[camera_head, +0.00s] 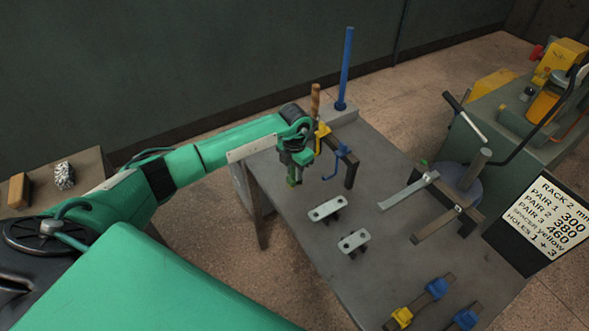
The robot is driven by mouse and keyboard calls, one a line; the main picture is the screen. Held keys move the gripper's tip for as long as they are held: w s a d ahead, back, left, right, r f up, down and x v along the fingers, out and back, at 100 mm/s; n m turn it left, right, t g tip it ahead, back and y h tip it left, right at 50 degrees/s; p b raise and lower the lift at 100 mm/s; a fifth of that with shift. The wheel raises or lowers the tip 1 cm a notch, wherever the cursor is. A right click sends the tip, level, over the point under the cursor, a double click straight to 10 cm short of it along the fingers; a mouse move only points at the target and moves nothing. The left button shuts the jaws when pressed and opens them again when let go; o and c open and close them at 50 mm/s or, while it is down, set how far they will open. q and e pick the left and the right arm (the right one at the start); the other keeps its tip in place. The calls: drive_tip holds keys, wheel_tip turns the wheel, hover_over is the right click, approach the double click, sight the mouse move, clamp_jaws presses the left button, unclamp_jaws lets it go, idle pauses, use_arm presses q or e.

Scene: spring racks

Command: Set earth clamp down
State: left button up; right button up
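My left gripper (293,181) points down over the far left edge of the grey metal table (285,207). Its fingertips are small and dark with a bit of green, and I cannot tell whether they are open or hold something. I cannot pick out the earth clamp for certain; it may be hidden at the gripper. A yellow piece (322,130) and a blue bent piece (331,172) are just right of the gripper, beside a dark bar stand (350,170). My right gripper is not in view.
Two light plates with holes (327,209) lie mid-table. A tall blue rod (346,65) stands at the back. A round-based fixture with flat bars (462,185) is at right, near a sign (550,222). Blue and yellow blocks (437,288) sit on bars in front.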

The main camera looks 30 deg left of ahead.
use_arm(q)
drive_tip(key=o, duration=0.4)
drive_tip(key=shift+c, duration=0.2)
drive_tip(key=shift+r, duration=0.1)
wheel_tip(320, 180, up, 12)
drive_tip(key=b, duration=0.2)
drive_tip(key=shift+b, duration=0.3)
